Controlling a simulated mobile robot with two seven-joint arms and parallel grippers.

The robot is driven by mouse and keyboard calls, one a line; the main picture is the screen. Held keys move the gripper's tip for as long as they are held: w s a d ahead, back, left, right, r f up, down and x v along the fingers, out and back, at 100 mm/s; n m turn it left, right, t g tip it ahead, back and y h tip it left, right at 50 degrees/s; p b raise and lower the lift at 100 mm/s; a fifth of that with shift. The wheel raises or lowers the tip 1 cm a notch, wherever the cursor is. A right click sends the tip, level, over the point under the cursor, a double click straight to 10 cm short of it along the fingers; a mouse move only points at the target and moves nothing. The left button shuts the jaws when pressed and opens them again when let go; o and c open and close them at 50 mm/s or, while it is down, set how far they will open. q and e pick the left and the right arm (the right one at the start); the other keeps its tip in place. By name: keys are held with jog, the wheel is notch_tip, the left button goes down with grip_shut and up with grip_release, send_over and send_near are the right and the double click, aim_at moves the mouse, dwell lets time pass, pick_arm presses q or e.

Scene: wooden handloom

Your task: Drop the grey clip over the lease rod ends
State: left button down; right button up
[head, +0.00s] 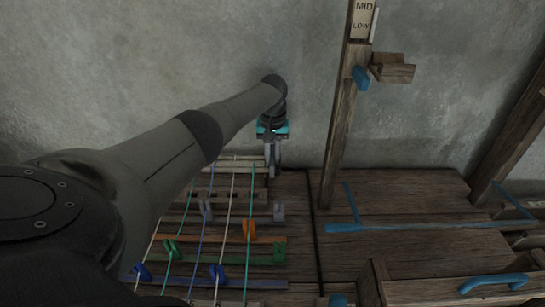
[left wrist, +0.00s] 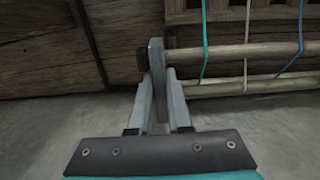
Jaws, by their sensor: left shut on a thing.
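My left gripper (head: 272,150) is at the far edge of the loom, by the right-hand ends of the lease rods (head: 235,160). In the left wrist view its two grey fingers (left wrist: 160,118) are shut on the grey clip (left wrist: 157,65), a narrow upright piece. The two pale lease rods (left wrist: 235,52) run side by side to the right of the clip, with their near ends close against it. A dark brown block or end shows just left of the clip. I cannot tell whether the clip sits around the rods or only beside them. My right gripper is not in view.
Coloured warp threads (head: 228,215) run over several slats with small blue, green, orange and grey clips. A wooden post (head: 337,140) with a MID/LOW label stands right of the gripper.

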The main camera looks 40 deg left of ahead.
pick_arm(q)
jog(key=c, duration=0.8)
grip_release()
notch_tip(320, 180, up, 15)
jog(key=p, duration=0.4)
jog(key=shift+r, duration=0.2)
